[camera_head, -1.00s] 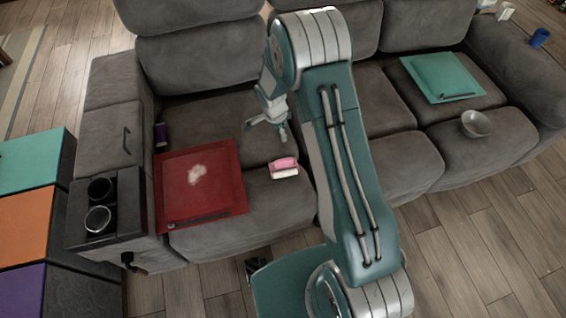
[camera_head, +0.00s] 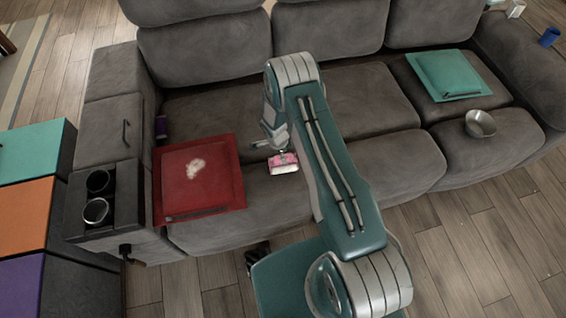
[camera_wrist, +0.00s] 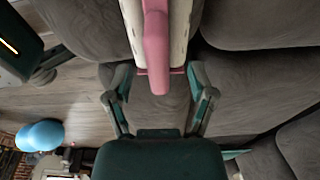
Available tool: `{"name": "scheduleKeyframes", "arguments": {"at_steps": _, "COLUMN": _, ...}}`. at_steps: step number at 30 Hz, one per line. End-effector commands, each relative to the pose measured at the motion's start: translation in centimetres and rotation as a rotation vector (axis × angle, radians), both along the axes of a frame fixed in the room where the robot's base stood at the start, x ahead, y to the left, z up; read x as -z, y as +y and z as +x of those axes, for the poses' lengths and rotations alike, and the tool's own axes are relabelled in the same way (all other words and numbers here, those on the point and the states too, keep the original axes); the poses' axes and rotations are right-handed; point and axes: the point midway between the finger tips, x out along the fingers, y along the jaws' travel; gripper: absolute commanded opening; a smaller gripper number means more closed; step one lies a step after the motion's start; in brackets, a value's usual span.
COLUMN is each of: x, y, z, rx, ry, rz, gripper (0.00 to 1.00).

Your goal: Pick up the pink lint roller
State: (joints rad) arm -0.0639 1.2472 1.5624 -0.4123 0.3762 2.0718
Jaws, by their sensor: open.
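The pink lint roller (camera_head: 283,160) lies on the sofa seat, to the right of the red cushion, with a white roll along its front. In the wrist view the lint roller (camera_wrist: 157,45) is at the top middle, its pink handle pointing down between the fingers. My gripper (camera_head: 275,146) is at the lint roller in the head view, and the arm hides part of it. In the wrist view my gripper (camera_wrist: 156,75) is open, with one finger on each side of the handle. I cannot tell whether the fingers touch it.
The red cushion (camera_head: 225,180), with a pale patch, lies left of the roller. A purple can (camera_head: 161,128) stands behind it. A teal cushion (camera_head: 440,65) and a metal bowl (camera_head: 480,124) are on the right seat. The armrest has two cup holders (camera_head: 97,212). The middle seat looks clear.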

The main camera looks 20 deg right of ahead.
Motion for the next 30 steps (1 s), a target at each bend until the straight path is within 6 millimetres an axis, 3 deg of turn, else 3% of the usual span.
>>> {"name": "scheduleKeyframes", "arguments": {"at_steps": 6, "x": 3.2, "y": -0.4, "z": -0.2, "rx": 0.0, "ry": 0.002, "rz": -0.002, "gripper": 0.71}}
{"name": "scheduleKeyframes", "arguments": {"at_steps": 15, "x": 3.7, "y": -0.5, "z": -0.1, "rx": -0.001, "ry": 0.001, "rz": -0.001, "gripper": 0.71}}
{"name": "scheduleKeyframes", "arguments": {"at_steps": 20, "x": 3.7, "y": -0.5, "z": -0.1, "rx": 0.0, "ry": 0.001, "rz": -0.001, "gripper": 0.0}}
{"name": "scheduleKeyframes", "arguments": {"at_steps": 30, "x": 3.7, "y": -0.5, "z": -0.1, "rx": 0.0, "ry": 0.002, "rz": -0.001, "gripper": 0.0}}
